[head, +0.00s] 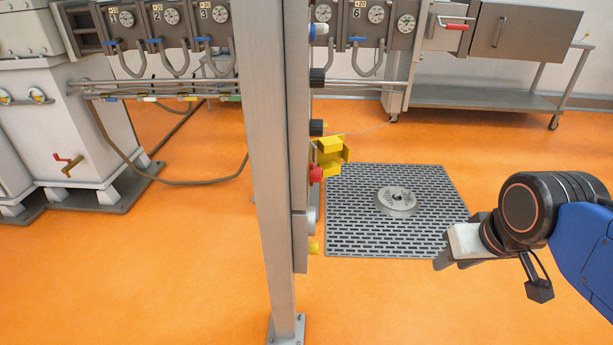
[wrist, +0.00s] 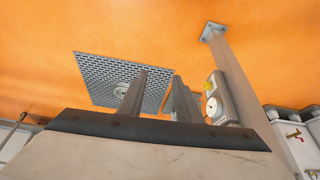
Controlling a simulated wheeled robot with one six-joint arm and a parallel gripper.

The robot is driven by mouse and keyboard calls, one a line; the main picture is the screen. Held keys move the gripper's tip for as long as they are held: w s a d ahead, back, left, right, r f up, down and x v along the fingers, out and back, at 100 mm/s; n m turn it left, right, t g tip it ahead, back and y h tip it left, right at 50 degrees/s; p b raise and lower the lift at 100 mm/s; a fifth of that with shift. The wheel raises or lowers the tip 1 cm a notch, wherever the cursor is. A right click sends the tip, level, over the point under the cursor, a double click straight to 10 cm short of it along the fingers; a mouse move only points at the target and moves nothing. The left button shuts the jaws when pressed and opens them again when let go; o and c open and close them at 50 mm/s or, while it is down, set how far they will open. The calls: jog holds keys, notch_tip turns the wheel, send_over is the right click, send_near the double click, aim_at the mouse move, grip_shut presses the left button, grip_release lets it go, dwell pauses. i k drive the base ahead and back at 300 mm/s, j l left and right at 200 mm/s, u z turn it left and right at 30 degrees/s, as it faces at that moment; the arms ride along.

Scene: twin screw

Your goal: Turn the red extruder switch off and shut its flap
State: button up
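The red switch (head: 316,173) sticks out from the side of a grey metal post. A yellow flap (head: 330,152) stands open just above and beside it, swung out to the right. My gripper (head: 440,262) is at the lower right in the head view, well to the right of the switch and lower in the picture, touching nothing. In the wrist view the two fingers (wrist: 158,82) stand apart with nothing between them. The red switch and the flap cannot be made out in the wrist view.
The post (head: 268,180) carries black knobs (head: 317,77) above and a yellow knob (head: 314,247) below the switch. A floor grate (head: 345,235) with a round metal disc (head: 397,200) lies behind. Dials and hoses line the machine at the back. Space between gripper and post looks clear.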

aim_at(315, 172)
jog(key=l+u, duration=0.9)
jog(key=k+l+z, duration=0.35)
jog(key=l, duration=0.3)
